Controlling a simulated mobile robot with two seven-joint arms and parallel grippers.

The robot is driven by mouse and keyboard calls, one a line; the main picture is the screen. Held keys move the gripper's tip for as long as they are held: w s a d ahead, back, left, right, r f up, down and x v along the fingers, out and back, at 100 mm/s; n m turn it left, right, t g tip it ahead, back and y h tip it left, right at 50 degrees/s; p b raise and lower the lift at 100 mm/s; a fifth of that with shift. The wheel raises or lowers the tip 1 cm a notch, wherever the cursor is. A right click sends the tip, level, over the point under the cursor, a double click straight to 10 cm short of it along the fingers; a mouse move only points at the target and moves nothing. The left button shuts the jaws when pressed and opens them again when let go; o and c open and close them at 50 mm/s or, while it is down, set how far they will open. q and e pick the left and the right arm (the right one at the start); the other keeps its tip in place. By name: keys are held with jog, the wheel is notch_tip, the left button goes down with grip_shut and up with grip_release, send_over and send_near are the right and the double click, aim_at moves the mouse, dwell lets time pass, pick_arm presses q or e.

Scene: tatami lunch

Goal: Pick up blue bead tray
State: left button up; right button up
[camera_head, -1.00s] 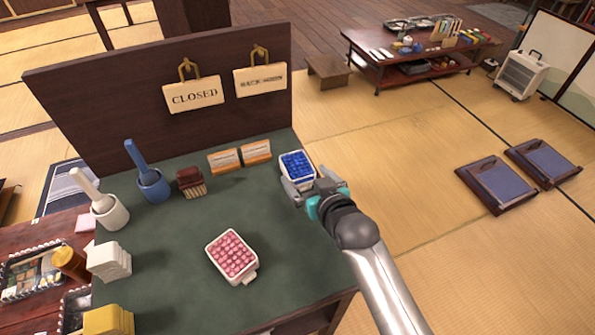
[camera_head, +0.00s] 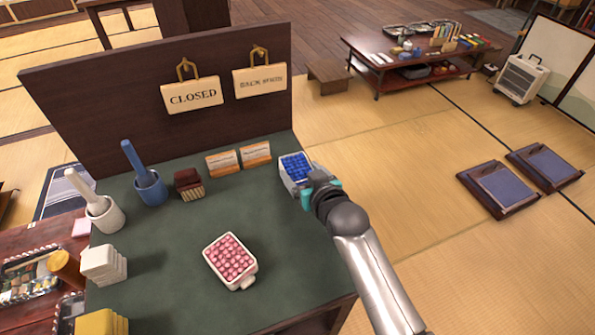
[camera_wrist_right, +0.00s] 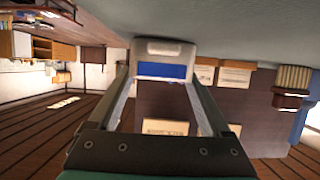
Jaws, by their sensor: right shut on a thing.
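The blue bead tray (camera_head: 296,166) is a white tray filled with blue beads at the right edge of the green table top (camera_head: 190,240). My right gripper (camera_head: 304,186) is at the tray's near side and shut on it. In the right wrist view the tray (camera_wrist_right: 163,50) sits between the two fingers of the gripper (camera_wrist_right: 163,75). Whether the tray is clear of the table I cannot tell. A similar tray with pink beads (camera_head: 230,258) lies on the table nearer to me. My left gripper is not in view.
A dark upright board with two hanging signs (camera_head: 193,95) stands along the table's back. Two card holders (camera_head: 238,158), a brush (camera_head: 188,184), a blue mortar (camera_head: 151,187) and a white mortar (camera_head: 103,214) stand on the left and back. The table's middle is clear.

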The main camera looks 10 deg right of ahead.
jog(key=c, duration=0.4)
jog(key=shift+c, duration=0.5)
jog(key=shift+r, duration=0.15)
